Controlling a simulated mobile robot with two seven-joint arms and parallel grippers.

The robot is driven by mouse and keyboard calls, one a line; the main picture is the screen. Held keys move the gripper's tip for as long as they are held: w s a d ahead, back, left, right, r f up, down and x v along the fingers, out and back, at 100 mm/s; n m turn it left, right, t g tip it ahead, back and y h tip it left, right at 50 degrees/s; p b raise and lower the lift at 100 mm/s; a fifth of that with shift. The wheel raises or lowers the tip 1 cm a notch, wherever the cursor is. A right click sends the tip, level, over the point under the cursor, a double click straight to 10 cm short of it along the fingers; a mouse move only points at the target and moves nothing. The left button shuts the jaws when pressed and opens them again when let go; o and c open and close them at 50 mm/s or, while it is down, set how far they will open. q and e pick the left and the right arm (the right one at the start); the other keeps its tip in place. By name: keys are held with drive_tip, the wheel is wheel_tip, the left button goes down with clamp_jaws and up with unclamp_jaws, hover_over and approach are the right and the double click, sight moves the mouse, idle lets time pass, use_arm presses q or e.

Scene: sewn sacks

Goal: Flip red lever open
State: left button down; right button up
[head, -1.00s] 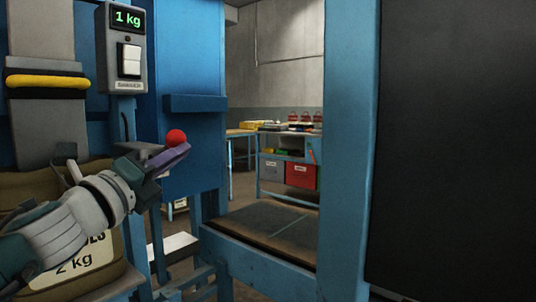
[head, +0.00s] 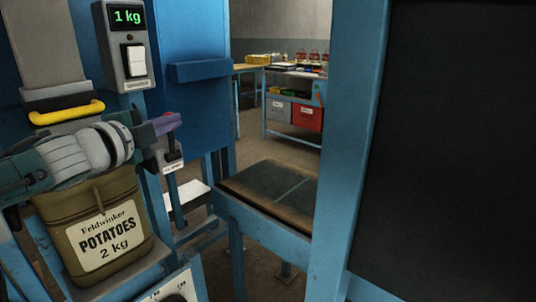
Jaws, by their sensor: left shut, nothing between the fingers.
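My left gripper (head: 166,123), with purple fingertips, is shut and empty in the head view, in front of the blue frame. Just below the fingertips is a small grey-and-black fitting with a white label (head: 172,167), possibly the lever's mount. The lever's red ball knob does not show now; I cannot tell whether the gripper hides it. Whether the gripper touches the lever is unclear. A brown potato sack (head: 108,238) marked 2 kg stands below my left forearm. My right gripper is out of view.
A grey chute (head: 45,45) with a yellow bar (head: 65,112) is above the sack. A display box (head: 127,45) reads 1 kg. A blue post (head: 345,150) and dark panel (head: 450,150) fill the right. A bench with bins (head: 290,105) stands behind.

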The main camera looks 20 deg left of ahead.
use_arm(q)
drive_tip(key=shift+w+a+r+p, duration=0.15)
drive_tip(key=shift+a+p, duration=0.05)
drive_tip(key=shift+a, duration=0.2)
drive_tip(key=shift+w+a+r+p, duration=0.1)
drive_tip(key=shift+a+r+p, duration=0.05)
drive_tip(key=shift+a, duration=0.2)
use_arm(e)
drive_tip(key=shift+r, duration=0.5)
